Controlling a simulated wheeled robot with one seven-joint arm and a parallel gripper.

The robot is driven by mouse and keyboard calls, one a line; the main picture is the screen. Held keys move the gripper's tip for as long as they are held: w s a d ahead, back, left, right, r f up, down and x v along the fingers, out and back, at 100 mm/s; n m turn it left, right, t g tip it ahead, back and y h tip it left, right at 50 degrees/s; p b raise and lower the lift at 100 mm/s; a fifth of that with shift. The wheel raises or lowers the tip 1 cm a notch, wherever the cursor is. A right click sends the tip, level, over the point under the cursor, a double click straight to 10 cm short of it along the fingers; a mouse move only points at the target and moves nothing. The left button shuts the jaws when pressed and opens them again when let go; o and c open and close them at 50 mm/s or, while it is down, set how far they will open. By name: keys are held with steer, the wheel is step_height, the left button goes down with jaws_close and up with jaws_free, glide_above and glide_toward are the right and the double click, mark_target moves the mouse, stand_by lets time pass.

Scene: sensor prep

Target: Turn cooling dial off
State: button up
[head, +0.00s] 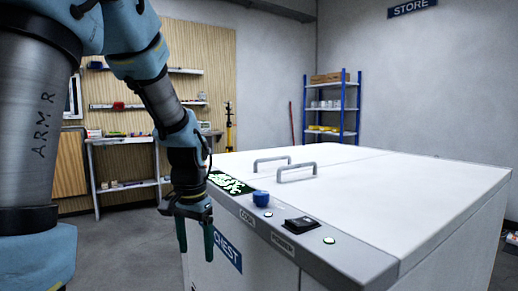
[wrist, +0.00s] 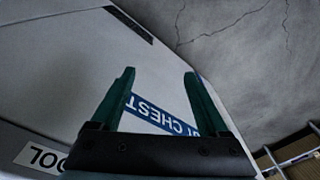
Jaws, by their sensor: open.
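The cooling dial is a blue knob (head: 261,199) on the grey front panel of a white chest (head: 390,185). A small label (head: 247,217) that seems to read COOL sits in front of it. My gripper (head: 195,248) hangs in front of the chest, left of the dial and lower than it, with fingers pointing down. It is open and empty. In the wrist view the green fingers (wrist: 160,80) stand apart, with the blue CHEST sign (wrist: 165,117) behind them. The COOL label (wrist: 42,157) shows at lower left there; the dial itself is out of that view.
Two grey handles (head: 297,170) rise from the lids. A blue shelf rack (head: 344,105) stands behind. The floor left of the chest is clear.

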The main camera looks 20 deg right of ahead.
mark_target(261, 193)
steer(key=s+d+r+m+p, duration=0.1)
steer(key=d+r+m+p, duration=0.2)
steer(key=d+r+p, duration=0.75)
steer(key=s+d+r+m+p, duration=0.1)
steer(key=d+r+m+p, duration=0.5)
steer(key=r, duration=0.7)
steer(key=f, duration=0.3)
steer(key=f+n+p, duration=0.1)
steer(key=f, duration=0.3)
steer(key=a+f+n+p, duration=0.1)
steer(key=f, duration=0.3)
steer(key=shift+g, duration=0.4)
steer(key=shift+c, duration=0.3)
jaws_close()
